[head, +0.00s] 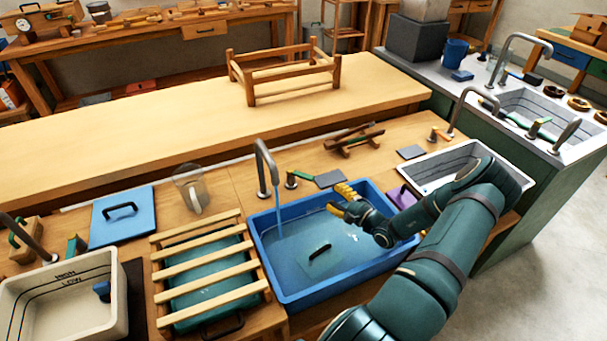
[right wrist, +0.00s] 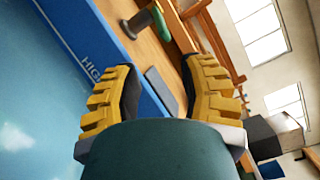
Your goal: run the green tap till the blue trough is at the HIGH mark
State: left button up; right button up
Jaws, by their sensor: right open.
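The blue trough (head: 300,290) holds water, and a dark object shows in it. A stream of water (head: 278,215) falls into the trough from a grey spout (head: 264,165). The green tap handle (head: 292,180) is right of the spout, behind the trough; it shows at the top of the right wrist view (right wrist: 160,20). The HIGH mark (right wrist: 90,67) is on the trough's inner wall; the exact water level against it is hard to tell. My right gripper (head: 340,200) is open and empty over the trough's back right part, apart from the handle. My left gripper is out of view.
A slatted rack (head: 205,265) stands left of the trough, and a cream trough (head: 70,310) with HIGH and LOW marks is farther left. A clear jug (head: 190,190) stands behind the rack. A white trough (head: 440,165) and a wooden stand (head: 353,138) are to the right.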

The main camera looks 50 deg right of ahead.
aim_at(303, 173)
jog(key=w+n, duration=0.1)
jog(key=w, duration=0.3)
jog(key=w+n+h+b, duration=0.1)
jog(key=w, duration=0.4)
jog(key=w+r+n+b, duration=0.1)
jog(key=w+n, duration=0.1)
jog(key=w, duration=0.2)
jog(key=shift+w+d, duration=0.3)
jog(key=shift+w, duration=0.05)
grip_shut()
